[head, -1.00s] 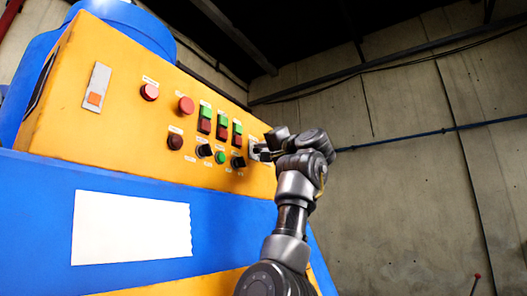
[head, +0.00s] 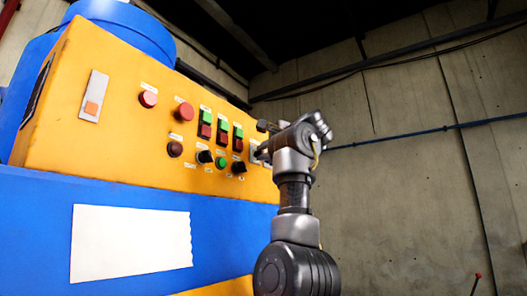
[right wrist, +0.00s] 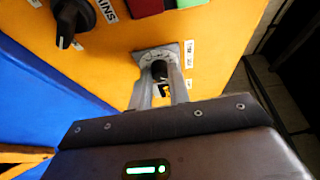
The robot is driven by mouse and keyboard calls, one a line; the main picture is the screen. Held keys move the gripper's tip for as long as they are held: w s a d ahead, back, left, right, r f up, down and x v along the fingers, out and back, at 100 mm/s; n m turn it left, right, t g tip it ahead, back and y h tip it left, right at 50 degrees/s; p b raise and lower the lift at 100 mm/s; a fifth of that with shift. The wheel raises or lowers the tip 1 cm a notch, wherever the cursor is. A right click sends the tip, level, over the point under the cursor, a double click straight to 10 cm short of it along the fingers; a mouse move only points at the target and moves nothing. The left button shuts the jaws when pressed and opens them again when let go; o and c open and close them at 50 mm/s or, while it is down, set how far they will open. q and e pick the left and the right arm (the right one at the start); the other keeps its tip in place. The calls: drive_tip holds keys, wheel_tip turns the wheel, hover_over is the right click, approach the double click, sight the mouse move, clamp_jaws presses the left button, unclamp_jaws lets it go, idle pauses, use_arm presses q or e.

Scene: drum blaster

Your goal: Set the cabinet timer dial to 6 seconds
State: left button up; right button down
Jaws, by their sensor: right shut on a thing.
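The timer dial (right wrist: 159,70) is a black knob on a grey round scale plate at the right end of the yellow cabinet panel (head: 130,135). In the right wrist view my right gripper (right wrist: 160,85) has its two fingers on either side of the knob, shut on it. In the head view my right gripper (head: 262,142) reaches the panel's right end and hides most of the dial. The scale numbers and the knob's pointer are too small to read. My left gripper is not in view.
A blue machine body (head: 40,220) lies below. Open space and a concrete wall (head: 420,180) are to the right.

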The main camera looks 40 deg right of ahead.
idle(0.4)
drive_tip(key=c, duration=1.3)
unclamp_jaws()
drive_tip(key=shift+s+a+b, duration=0.15)
drive_tip(key=shift+s+b, duration=0.8)
drive_tip(key=shift+s, duration=0.85)
drive_tip(key=shift+s+a+b, duration=0.2)
drive_tip(key=shift+s+b, duration=0.75)
drive_tip(key=shift+s, duration=0.9)
drive_tip(key=shift+s+a+b, duration=0.15)
drive_tip(key=shift+s+b, duration=0.8)
drive_tip(key=shift+s, duration=0.85)
